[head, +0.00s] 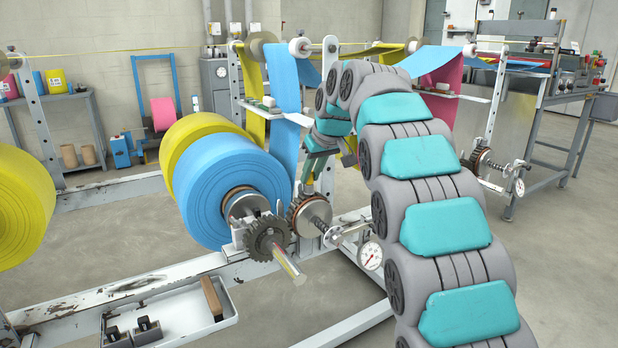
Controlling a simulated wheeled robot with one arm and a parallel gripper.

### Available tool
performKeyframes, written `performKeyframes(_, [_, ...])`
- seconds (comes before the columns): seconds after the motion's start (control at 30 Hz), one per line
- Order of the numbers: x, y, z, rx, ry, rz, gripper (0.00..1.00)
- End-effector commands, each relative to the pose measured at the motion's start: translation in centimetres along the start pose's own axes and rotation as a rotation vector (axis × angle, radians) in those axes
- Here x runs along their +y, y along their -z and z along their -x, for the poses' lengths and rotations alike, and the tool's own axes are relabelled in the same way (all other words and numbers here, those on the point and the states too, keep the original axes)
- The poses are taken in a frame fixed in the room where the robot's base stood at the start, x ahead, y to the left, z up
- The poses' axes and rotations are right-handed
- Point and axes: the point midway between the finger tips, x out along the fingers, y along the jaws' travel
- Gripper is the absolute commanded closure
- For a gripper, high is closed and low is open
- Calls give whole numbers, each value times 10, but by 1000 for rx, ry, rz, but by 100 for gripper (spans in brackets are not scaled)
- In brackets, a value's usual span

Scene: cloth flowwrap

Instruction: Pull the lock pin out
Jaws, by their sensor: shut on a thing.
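The blue roll (225,190) sits on a shaft with a toothed gear (268,239) at its near end. Right of the gear is a brake assembly with a brown-rimmed disc (309,214), a spring and a round gauge (370,256). My gripper (306,186) points down just above this disc, to the right of the blue roll's end. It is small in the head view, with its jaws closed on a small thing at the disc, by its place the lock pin. The pin itself is too small and covered to make out.
A yellow roll (195,140) is behind the blue one, and another yellow roll (22,205) is at the left edge. Blue web (286,90) hangs close behind my gripper. A white tray (182,318) hangs on the frame rail (130,288). Open floor lies at lower centre.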

Motion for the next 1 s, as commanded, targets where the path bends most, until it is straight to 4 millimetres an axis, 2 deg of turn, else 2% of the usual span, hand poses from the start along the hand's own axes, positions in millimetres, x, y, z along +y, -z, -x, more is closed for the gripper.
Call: performKeyframes(1.0, [0, 20, 34, 0, 1, 1, 100])
